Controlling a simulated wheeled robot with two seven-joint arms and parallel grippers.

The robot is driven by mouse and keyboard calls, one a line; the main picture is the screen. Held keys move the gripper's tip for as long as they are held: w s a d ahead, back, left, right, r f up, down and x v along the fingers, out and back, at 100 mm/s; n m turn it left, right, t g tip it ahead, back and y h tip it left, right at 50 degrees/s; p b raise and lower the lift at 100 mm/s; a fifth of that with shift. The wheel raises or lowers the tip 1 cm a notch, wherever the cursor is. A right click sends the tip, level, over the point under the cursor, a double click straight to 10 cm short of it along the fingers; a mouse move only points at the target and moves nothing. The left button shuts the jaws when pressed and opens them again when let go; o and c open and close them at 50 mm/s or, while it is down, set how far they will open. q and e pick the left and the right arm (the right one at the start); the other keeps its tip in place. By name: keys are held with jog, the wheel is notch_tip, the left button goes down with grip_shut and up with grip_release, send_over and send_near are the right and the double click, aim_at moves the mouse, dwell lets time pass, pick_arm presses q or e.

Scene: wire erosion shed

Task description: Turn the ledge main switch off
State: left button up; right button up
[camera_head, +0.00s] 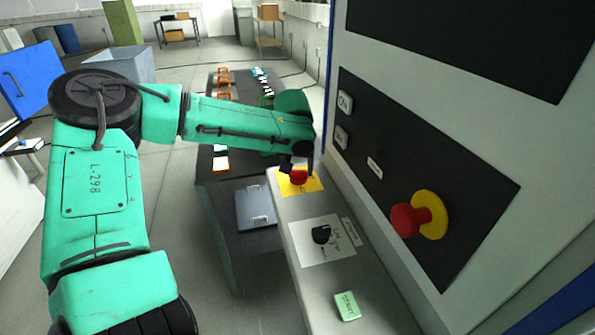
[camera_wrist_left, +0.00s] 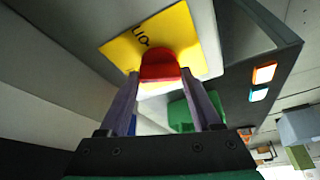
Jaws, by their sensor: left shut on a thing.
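The ledge main switch is a red knob (camera_head: 299,177) on a yellow plate (camera_head: 315,183), near the far end of the grey ledge (camera_head: 375,313). In the left wrist view the red knob (camera_wrist_left: 158,66) sits between my two fingers, with the yellow plate (camera_wrist_left: 186,35) behind it. My left gripper (camera_head: 298,163) is shut on the red knob; it also shows in the left wrist view (camera_wrist_left: 160,84). The knob's exact turn angle is hard to read, as the fingers and arm hide part of it. My right gripper is not in view.
A black knob (camera_head: 321,234) on a white plate and a green start button (camera_head: 347,305) are on the ledge nearer me. A red mushroom button (camera_head: 405,220) sticks out from the upright panel at right. A dark table (camera_head: 217,190) stands left of the ledge.

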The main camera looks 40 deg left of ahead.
pick_arm(q)
jog(key=shift+w+n+g+y+b, duration=0.1)
jog(key=shift+n+g+y+b, duration=0.45)
jog(key=shift+n, duration=1.65)
jog(key=o, duration=1.4)
jog(key=shift+d, duration=0.1)
jog(key=shift+r, duration=0.1)
jog(key=b+v, duration=0.1)
jog(key=v, duration=1.3)
jog(key=shift+d+r, duration=0.1)
jog(key=shift+r, duration=0.15)
